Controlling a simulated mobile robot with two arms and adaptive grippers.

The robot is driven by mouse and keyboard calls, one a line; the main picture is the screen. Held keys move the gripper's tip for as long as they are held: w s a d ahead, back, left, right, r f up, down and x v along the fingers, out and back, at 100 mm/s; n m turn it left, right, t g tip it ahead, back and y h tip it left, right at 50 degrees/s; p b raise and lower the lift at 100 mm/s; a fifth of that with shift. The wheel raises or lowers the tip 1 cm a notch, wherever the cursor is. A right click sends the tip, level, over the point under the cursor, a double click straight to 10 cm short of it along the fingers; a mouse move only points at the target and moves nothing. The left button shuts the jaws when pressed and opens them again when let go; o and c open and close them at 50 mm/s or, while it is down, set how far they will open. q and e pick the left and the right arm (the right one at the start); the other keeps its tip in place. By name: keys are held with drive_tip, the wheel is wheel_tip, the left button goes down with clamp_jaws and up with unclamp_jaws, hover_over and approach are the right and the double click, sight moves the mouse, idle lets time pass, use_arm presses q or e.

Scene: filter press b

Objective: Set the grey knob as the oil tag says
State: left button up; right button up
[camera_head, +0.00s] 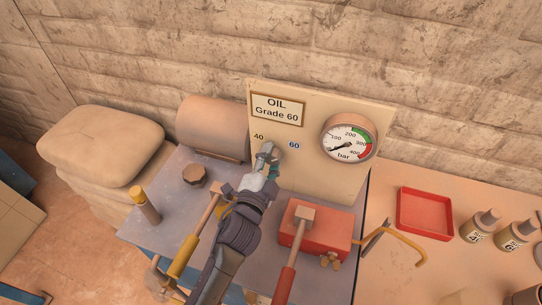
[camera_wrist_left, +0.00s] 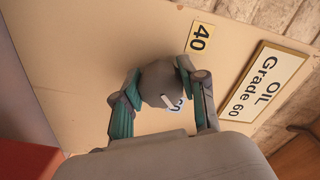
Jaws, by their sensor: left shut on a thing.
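The oil tag (camera_head: 277,108) on the upright panel reads "OIL Grade 60"; it also shows in the wrist view (camera_wrist_left: 262,83). Below it the panel carries a "40" mark (camera_head: 259,136) and a "60" mark (camera_head: 294,145). The grey knob (camera_head: 267,151) sits between these marks, partly hidden by my gripper. My left gripper (camera_head: 271,164) is shut on the knob. In the left wrist view its teal fingers grip both sides of the knob (camera_wrist_left: 158,84). My right gripper is out of view.
A pressure gauge (camera_head: 349,138) is at the panel's right. A red box (camera_head: 318,232), a red-handled lever (camera_head: 284,284) and a yellow-handled lever (camera_head: 185,256) stand near my left arm. A red tray (camera_head: 425,213) and several bottles lie farther right.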

use_arm(q)
drive_tip(key=shift+m, duration=0.7)
drive_tip(key=o, duration=1.1)
drive_tip(key=shift+o, duration=0.2)
drive_tip(key=v, duration=1.2)
